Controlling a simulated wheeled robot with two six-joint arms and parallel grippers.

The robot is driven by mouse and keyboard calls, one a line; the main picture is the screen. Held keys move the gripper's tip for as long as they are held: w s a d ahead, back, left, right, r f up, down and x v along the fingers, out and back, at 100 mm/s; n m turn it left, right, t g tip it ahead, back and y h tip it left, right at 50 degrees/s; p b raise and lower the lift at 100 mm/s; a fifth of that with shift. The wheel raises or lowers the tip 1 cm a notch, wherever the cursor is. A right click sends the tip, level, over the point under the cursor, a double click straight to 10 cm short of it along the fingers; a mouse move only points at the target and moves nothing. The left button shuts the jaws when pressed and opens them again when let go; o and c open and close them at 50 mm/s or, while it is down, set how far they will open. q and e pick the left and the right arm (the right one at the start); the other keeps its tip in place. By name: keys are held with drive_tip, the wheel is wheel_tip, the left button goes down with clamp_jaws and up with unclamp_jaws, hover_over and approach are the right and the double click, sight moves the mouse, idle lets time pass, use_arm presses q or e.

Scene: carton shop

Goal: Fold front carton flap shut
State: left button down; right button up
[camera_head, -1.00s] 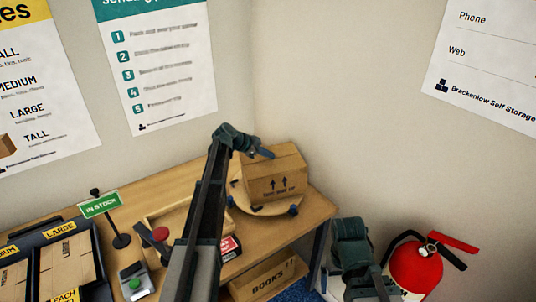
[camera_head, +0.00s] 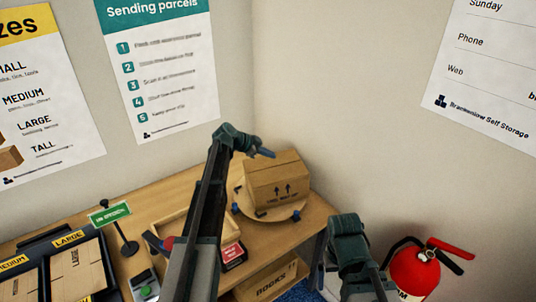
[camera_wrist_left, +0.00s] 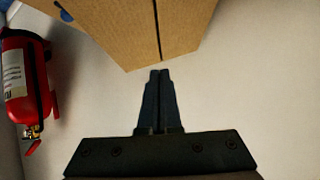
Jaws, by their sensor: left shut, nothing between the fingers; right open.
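The brown carton (camera_head: 279,187) stands upright on a round wooden turntable (camera_head: 247,205) at the table's back right corner. Two dark arrows mark its near face. Its top looks flat and closed in the head view. In the left wrist view the carton (camera_wrist_left: 125,28) shows a dark seam between two brown panels. My left gripper (camera_head: 265,152) is shut and empty, at the carton's upper back left edge; its fingertips (camera_wrist_left: 160,74) point at the seam, seemingly just short of it. My right gripper (camera_head: 346,236) is open, low and right of the table; its fingers are mostly hidden.
A red fire extinguisher (camera_head: 414,270) stands on the right by the wall. A shallow wooden tray (camera_head: 172,222), a green sign (camera_head: 110,214) and a rack of flat cartons (camera_head: 75,272) occupy the left table. A books box (camera_head: 270,282) sits below.

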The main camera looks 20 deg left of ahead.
use_arm(q)
drive_tip(key=w+p+v, duration=0.1)
drive_tip(key=p+v, duration=0.3)
drive_tip(key=v, duration=0.4)
drive_tip(key=shift+a+r, duration=0.25)
drive_tip(key=shift+a, duration=0.2)
drive_tip(key=shift+s, duration=0.1)
